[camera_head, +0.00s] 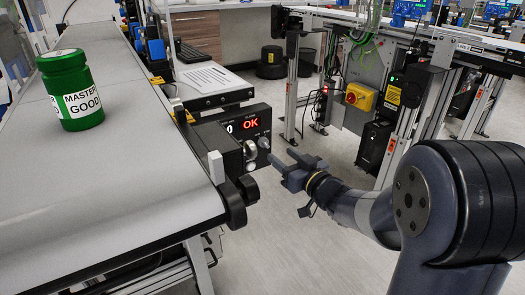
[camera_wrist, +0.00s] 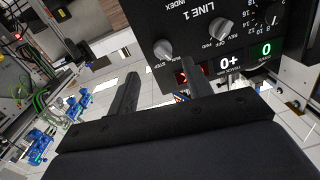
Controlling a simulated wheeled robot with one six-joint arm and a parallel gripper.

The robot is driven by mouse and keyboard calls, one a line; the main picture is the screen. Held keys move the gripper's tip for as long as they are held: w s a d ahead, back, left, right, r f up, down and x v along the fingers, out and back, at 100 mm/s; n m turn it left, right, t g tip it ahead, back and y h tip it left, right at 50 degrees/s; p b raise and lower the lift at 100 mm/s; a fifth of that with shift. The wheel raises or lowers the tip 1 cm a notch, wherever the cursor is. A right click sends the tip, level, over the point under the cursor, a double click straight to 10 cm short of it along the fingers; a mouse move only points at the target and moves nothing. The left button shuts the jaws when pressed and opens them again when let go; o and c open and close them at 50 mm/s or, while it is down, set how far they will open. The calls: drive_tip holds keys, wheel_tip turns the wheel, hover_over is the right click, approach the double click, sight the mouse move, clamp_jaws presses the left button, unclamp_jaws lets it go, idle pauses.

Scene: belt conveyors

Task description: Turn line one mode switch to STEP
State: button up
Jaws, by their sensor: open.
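The line one control panel (camera_head: 235,130) is a black box at the end of the left conveyor, and it shows upside down in the wrist view (camera_wrist: 198,12) with the label LINE 1. The mode switch (camera_wrist: 163,50) is a grey knob near the panel's edge, with small lettering including STEP beside it. Its pointer setting is too small to tell. A second grey knob (camera_wrist: 220,28), marked REV, OFF and FWD, is beside it. My gripper (camera_head: 284,158) is open and empty, just right of the panel's knobs. In the wrist view my gripper's fingers (camera_wrist: 158,72) stand apart, short of the mode switch.
A green jar (camera_head: 72,92) labelled MASTER GOOD stands on the left conveyor belt (camera_head: 130,165). A yellow and red stop box (camera_head: 360,96) is on the conveyor frame behind. Grey floor (camera_head: 300,240) is clear below my gripper.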

sight(267, 145)
drive_tip(key=b+x, duration=0.1)
drive_tip(key=x, duration=0.3)
drive_tip(key=shift+w+a+f, duration=0.1)
drive_tip(key=shift+w+a, duration=0.05)
drive_tip(key=shift+a, duration=0.35)
drive_tip(key=shift+w+a, duration=0.45)
drive_tip(key=shift+w, duration=0.15)
drive_tip(key=c, duration=1)
